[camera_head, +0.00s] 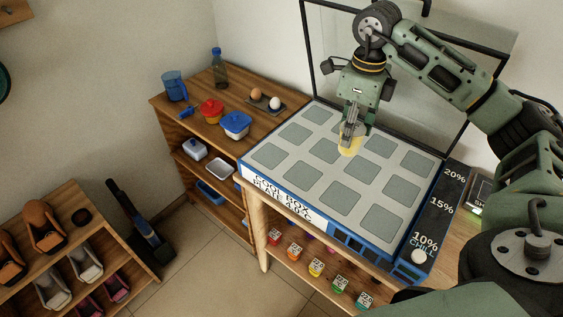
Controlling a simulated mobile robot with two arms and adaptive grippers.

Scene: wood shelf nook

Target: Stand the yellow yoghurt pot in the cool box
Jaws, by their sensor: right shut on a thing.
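The yellow yoghurt pot (348,147) is held in my right gripper (352,134), which is shut on it from above. The pot is over the grey top of the cool box (279,193), near its middle. I cannot tell whether the pot touches the surface. The cool box top carries several darker square pads, and its blue and white front bears printed lettering. A dark panel with percent marks and a knob stands along its right side. My left gripper is not in view.
A wooden shelf to the left holds a blue jug (174,86), a bottle (219,70), a red tub (211,110), a blue-lidded container (236,125) and two eggs on a tray (265,102). Several coloured pots stand below the cool box. A clear, dark-framed panel rises behind it.

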